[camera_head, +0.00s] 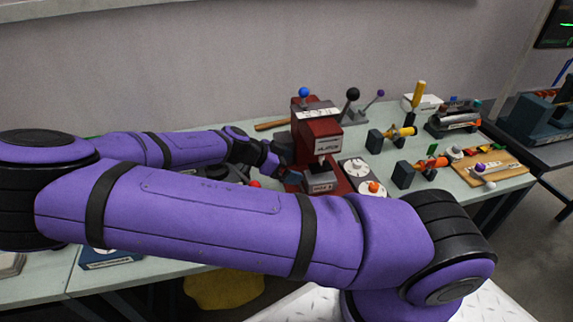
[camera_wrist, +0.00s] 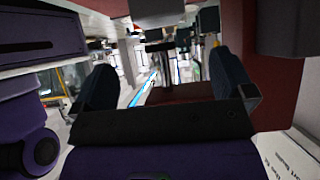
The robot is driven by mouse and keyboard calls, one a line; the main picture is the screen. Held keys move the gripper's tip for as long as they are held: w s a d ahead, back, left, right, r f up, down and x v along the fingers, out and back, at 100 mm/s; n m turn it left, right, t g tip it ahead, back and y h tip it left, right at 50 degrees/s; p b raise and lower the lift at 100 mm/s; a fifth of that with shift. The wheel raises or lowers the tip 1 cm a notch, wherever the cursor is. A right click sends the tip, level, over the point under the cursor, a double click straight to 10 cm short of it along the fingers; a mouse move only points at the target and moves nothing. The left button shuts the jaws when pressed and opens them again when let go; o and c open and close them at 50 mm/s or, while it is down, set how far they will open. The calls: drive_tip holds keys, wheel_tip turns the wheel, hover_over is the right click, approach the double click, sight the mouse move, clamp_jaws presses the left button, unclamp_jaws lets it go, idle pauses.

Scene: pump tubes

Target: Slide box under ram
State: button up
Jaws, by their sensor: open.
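The red press (camera_head: 318,135) stands on the bench, its upper block labelled. Its ram (camera_wrist: 160,12) seems to hang at the top of the wrist view. A small grey block with a label (camera_head: 321,183), perhaps the box, sits low at the press's front. I cannot tell whether it is directly below the ram. My gripper (camera_head: 286,172) is at the press's left side, partly hidden by my arm. In the wrist view its two dark fingers (camera_wrist: 165,80) stand wide apart, with no clearly held thing between them. The dark red surface (camera_wrist: 185,93) beyond them looks like the press's base.
A black-knobbed lever (camera_head: 351,98) rises behind the press. A white dial plate (camera_head: 355,169) lies at its right. Yellow-handled tools (camera_head: 400,132), another tool (camera_head: 424,166) and a wooden board (camera_head: 500,170) fill the right bench. My arm hides much of the front bench.

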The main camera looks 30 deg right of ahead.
sight(315, 176)
drive_tip(key=x, duration=1)
drive_tip(key=c, duration=1.1)
drive_tip(key=o, duration=1.1)
drive_tip(key=v, duration=1)
drive_tip(key=shift+w+a+r, duration=0.1)
drive_tip(key=shift+a+r, duration=0.1)
drive_tip(key=shift+a, duration=0.1)
